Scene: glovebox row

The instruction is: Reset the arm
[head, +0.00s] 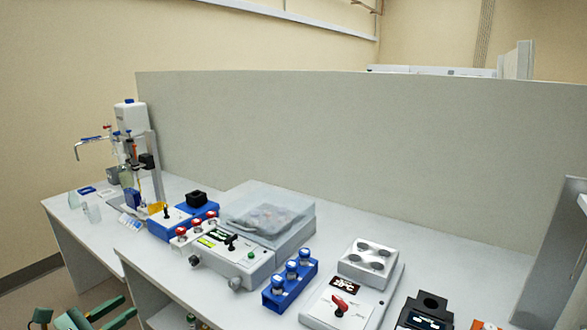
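My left gripper (112,314) is green and shows at the bottom left corner of the head view, partly cut off by the frame's lower edge. Its two fingers stand apart with nothing seen between them, so it looks open and empty. It is to the left of and below the bench (122,252), clear of the things on top. My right arm and gripper are not in view.
The bench carries a clear-lidded box (268,212), a control box with red-capped vials (231,252), a blue vial rack (290,284), a unit with a red knob (340,309) and a dosing stand (150,165). A grey partition (350,160) stands behind.

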